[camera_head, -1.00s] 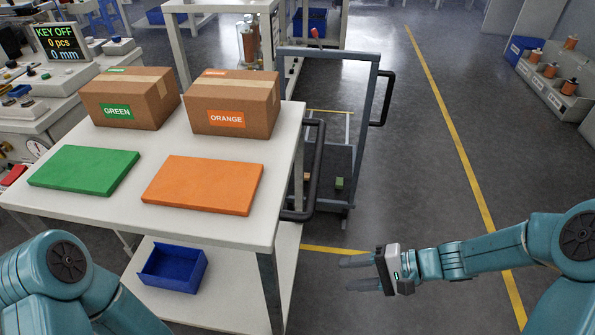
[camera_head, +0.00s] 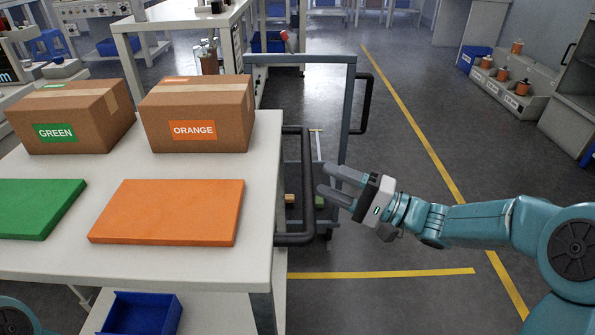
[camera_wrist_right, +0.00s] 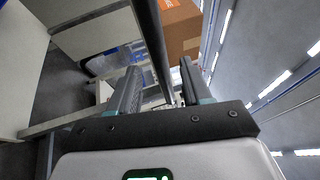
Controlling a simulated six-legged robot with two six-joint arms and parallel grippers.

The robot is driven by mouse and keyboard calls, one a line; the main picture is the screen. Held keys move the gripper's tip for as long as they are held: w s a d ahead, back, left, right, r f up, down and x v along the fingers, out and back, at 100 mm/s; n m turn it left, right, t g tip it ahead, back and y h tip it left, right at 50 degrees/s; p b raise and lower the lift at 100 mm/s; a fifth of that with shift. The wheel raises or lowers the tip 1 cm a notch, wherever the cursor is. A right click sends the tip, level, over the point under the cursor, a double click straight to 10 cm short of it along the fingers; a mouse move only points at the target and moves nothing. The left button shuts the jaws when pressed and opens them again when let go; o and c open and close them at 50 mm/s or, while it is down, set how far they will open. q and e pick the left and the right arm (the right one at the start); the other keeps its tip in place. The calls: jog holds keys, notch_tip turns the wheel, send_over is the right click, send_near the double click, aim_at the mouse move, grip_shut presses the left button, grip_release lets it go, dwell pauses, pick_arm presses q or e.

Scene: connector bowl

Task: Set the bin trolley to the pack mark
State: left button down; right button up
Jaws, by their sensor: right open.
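The bin trolley (camera_head: 349,112) stands on the floor just right of the white table, with a blue-grey frame and black side handles. The near black handle (camera_head: 307,185) is beside the table edge; another handle (camera_head: 365,104) is on the far right. My right gripper (camera_head: 327,180) is open, its fingers pointing left at the near handle. In the right wrist view a dark bar (camera_wrist_right: 152,45) runs between the spread fingers; I cannot tell whether they touch it. A yellow floor line (camera_head: 400,273) lies in front; I cannot tell which marking is the pack mark. My left gripper is out of view.
The white table (camera_head: 262,150) holds a green-labelled box (camera_head: 85,105), an orange-labelled box (camera_head: 235,100), a green panel (camera_head: 35,205) and an orange panel (camera_head: 165,210). A blue bin (camera_head: 140,315) sits below. A long yellow line (camera_head: 425,140) crosses the open floor right of the trolley.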

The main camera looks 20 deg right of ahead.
jog(key=x, duration=0.7)
jog(key=shift+b, duration=0.35)
grip_shut()
